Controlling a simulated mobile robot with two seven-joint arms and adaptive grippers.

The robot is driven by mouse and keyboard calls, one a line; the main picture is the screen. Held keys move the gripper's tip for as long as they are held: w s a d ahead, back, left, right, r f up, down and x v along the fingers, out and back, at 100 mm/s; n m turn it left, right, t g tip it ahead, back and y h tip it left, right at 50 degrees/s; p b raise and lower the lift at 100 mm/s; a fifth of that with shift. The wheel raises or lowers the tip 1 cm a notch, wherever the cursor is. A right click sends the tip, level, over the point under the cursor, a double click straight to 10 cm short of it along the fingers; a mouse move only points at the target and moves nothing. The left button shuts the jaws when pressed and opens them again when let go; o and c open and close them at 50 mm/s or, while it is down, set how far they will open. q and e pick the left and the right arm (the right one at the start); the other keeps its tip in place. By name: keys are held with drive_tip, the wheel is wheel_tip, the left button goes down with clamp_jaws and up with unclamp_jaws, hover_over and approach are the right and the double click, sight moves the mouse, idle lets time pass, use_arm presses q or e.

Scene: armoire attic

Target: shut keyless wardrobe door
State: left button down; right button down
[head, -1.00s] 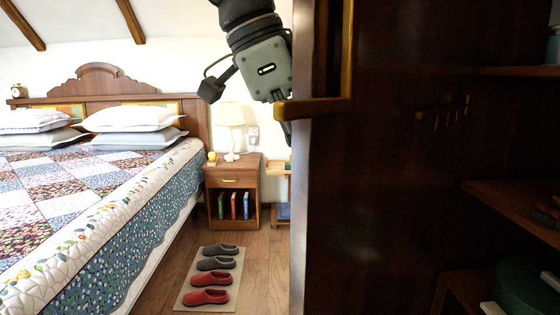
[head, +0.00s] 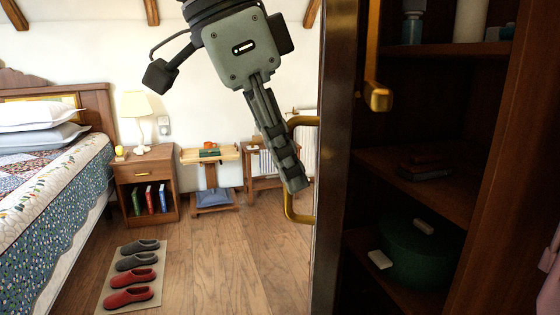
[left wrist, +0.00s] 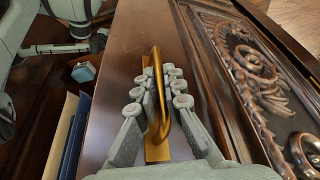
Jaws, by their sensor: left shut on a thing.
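The dark wooden wardrobe door (head: 340,200) stands open and shows nearly edge-on in the head view. A brass loop handle (head: 291,208) sticks out from its left, outer side. My left gripper (head: 292,180) reaches down to this handle, its fingers at the loop. In the left wrist view, the fingers (left wrist: 158,100) lie on both sides of the brass handle (left wrist: 157,60) and are shut on it. The door's carved front panel (left wrist: 245,65) shows at the right there. The wardrobe's open inside (head: 420,110) is to the right of the door. My right gripper is not in view.
Wardrobe shelves (head: 440,185) hold a green round box (head: 415,255) and other items. A brass bar (head: 377,95) is on the door's inner side. A bed (head: 50,200), a nightstand (head: 148,180) and slippers (head: 132,278) on a mat stand left. Wooden floor (head: 220,255) is clear between.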

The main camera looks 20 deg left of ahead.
use_arm(q)
drive_tip(key=c, duration=1.9)
unclamp_jaws()
drive_tip(key=shift+r, duration=0.1)
drive_tip(key=v, duration=1.2)
